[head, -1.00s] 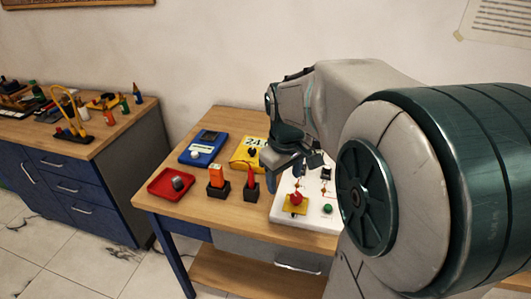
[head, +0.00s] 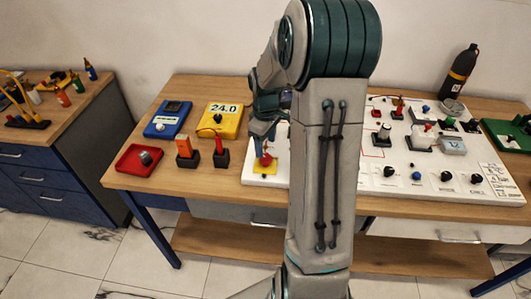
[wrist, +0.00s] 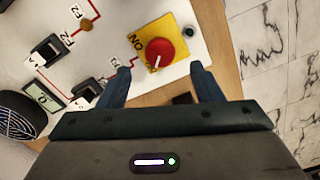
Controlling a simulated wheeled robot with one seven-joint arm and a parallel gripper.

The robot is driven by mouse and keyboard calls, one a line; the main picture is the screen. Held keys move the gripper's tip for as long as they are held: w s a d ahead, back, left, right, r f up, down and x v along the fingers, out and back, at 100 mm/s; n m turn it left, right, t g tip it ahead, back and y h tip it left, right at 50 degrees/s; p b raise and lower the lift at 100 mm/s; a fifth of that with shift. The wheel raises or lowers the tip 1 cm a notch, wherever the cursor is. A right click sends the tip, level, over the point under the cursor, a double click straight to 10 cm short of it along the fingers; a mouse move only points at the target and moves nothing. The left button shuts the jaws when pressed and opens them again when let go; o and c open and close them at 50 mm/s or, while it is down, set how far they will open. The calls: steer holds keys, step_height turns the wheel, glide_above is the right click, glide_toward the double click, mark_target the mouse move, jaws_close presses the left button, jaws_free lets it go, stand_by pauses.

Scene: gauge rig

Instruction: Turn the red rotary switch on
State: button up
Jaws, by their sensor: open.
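The red rotary switch (wrist: 160,52) is a round red knob with a white pointer line, on a yellow plate (wrist: 182,37) on the white panel. "ON" is printed on the plate's left side in the wrist view; the pointer is directed down and slightly left there, away from that word. In the head view the switch (head: 266,160) sits at the panel's left front corner. My gripper (wrist: 160,72) is open, its two dark fingers on either side of the knob in the wrist view, with nothing between them. Whether they touch it cannot be told. In the head view the gripper (head: 264,138) is above the switch.
The white panel (head: 345,185) carries several other knobs and switches; my arm hides part of it. Left of it stand a yellow meter (head: 219,120), a blue device (head: 168,119), a red tray (head: 139,160) and two small holders. A dark bottle (head: 459,72) stands at the back right.

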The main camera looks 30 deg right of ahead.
mark_target(266, 158)
steer(key=shift+f, duration=2.75)
steer(key=c, duration=1)
